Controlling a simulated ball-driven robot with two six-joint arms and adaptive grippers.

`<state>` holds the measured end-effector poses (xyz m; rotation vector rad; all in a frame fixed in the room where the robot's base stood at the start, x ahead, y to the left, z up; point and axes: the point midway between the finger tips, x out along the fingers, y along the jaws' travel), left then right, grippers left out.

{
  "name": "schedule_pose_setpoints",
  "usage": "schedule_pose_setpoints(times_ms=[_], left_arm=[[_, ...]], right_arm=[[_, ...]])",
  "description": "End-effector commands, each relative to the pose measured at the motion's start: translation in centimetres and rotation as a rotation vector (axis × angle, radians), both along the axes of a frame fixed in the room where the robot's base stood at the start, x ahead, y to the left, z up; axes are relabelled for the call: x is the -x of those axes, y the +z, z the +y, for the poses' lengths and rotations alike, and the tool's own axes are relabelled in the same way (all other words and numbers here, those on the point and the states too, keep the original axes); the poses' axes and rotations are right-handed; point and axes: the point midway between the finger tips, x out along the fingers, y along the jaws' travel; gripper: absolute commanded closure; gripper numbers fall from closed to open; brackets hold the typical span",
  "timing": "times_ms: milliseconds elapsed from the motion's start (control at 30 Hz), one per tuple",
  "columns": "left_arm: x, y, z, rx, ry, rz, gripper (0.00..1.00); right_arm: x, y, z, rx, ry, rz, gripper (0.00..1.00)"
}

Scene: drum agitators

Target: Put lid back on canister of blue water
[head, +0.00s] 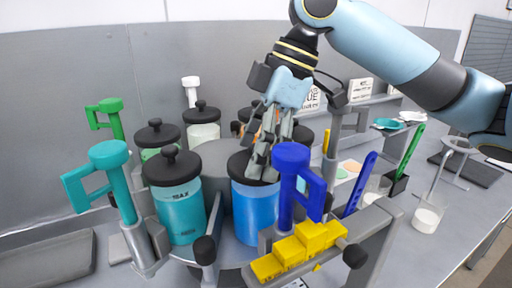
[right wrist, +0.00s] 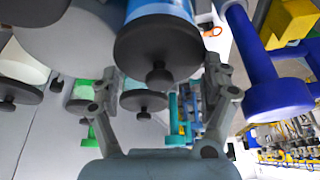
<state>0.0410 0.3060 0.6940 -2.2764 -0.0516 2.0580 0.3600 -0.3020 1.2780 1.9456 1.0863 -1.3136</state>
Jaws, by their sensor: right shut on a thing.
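The canister of blue water (head: 255,212) stands at the front of the grey round stand, and its light blue body shows at the top of the right wrist view (right wrist: 160,10). Its black lid (head: 240,168) is at the canister's mouth, roughly in line with it. The lid's underside edge is hidden, so I cannot tell whether it is fully seated. My right gripper (head: 262,165) reaches down from above. My left gripper is not in view.
A lidded teal canister (head: 180,212) stands left of the blue one, with other lidded canisters behind. A blue handle (head: 290,185), a teal handle (head: 110,160) and yellow stepped blocks (head: 300,250) crowd the front. A beaker (head: 428,215) stands on the right bench.

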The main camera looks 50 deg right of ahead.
Motion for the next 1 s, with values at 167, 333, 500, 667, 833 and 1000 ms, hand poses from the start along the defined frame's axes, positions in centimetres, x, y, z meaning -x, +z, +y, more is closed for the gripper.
schedule_pose_setpoints(times_ms=[167, 333, 500, 667, 833, 1000], left_arm=[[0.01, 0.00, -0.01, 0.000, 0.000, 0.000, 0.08], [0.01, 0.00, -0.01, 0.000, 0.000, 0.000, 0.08], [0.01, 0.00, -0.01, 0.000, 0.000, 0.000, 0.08], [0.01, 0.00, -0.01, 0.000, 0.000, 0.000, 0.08], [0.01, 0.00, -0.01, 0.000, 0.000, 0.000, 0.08], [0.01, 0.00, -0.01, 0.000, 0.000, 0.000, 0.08]], right_arm=[[0.00, -0.05, 0.01, 0.000, 0.000, 0.000, 0.44], [0.00, -0.04, 0.00, 0.000, 0.000, 0.000, 0.44], [0.01, -0.04, 0.01, 0.000, 0.000, 0.000, 0.00], [0.01, -0.04, 0.01, 0.000, 0.000, 0.000, 0.00], [0.01, -0.03, 0.02, 0.000, 0.000, 0.000, 0.00], [-0.04, 0.70, 0.01, 0.000, 0.001, -0.002, 0.00]])
